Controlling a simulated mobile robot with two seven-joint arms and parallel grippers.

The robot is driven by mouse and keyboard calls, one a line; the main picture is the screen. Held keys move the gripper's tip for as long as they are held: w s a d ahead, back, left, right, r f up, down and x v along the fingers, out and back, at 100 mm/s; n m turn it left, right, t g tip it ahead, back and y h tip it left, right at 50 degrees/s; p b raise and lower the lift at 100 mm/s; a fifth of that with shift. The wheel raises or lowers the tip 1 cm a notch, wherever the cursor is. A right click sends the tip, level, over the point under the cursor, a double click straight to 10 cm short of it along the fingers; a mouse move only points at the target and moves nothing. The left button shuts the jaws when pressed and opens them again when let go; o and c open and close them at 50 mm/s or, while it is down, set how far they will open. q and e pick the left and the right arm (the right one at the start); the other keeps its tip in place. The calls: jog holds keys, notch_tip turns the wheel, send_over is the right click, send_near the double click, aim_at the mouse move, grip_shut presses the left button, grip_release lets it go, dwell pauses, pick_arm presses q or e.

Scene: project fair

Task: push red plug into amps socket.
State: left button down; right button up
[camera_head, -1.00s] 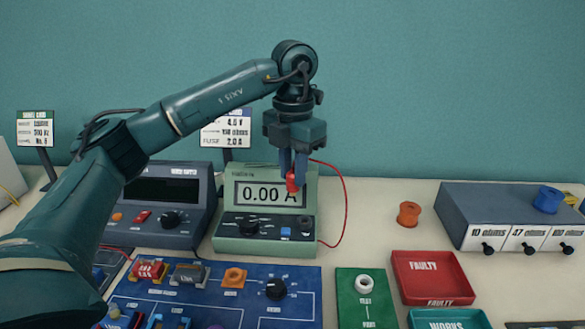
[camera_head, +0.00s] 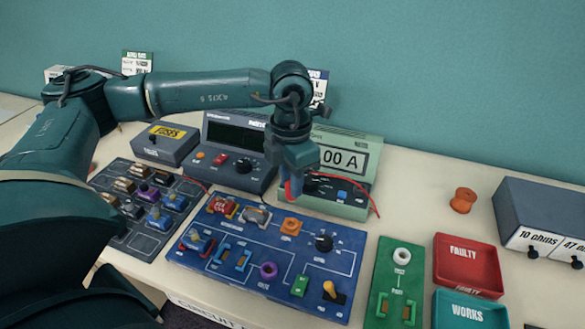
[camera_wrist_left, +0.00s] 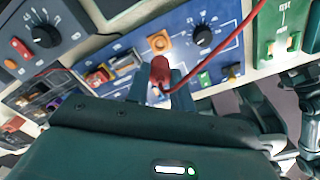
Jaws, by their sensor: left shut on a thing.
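The red plug (camera_head: 293,189) points down between the fingers of my left gripper (camera_head: 290,183), which is shut on it. The plug also shows in the left wrist view (camera_wrist_left: 160,72), with a red lead running from it to the upper right. The pale green meter (camera_head: 345,150) stands behind the gripper, its display partly covered and showing "00 A". The plug hangs in front of the left part of the meter's front panel, apparently clear of any socket. I cannot make out which socket is the amps one. My right gripper is not in view.
A blue circuit board (camera_head: 215,262) with knobs and coloured parts lies in front of the meter. A dark grey supply (camera_head: 237,133) stands to its left. A green board (camera_head: 383,316), a red FAULTY tray (camera_head: 466,240) and an orange spool (camera_head: 463,199) are to the right.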

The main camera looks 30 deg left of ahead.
aim_at(291, 200)
pick_arm(q)
jog(key=shift+f+b, duration=0.35)
jog(key=shift+f, duration=0.3)
notch_tip(291, 200, down, 4)
jog(key=b, duration=0.3)
jog(key=shift+f, duration=0.45)
jog(key=shift+f+b, duration=0.2)
jog(key=shift+b, duration=0.15)
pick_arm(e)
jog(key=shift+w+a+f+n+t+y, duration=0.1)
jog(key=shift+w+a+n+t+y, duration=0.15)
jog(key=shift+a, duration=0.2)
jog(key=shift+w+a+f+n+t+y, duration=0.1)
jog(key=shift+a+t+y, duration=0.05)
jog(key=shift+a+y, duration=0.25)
pick_arm(q)
jog(key=shift+b, duration=0.35)
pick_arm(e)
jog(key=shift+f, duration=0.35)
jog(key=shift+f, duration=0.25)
pick_arm(q)
jog(key=shift+f+b, duration=0.95)
jog(key=shift+b, duration=0.1)
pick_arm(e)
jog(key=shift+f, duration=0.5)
pick_arm(q)
jog(key=c, duration=1.1)
grip_release()
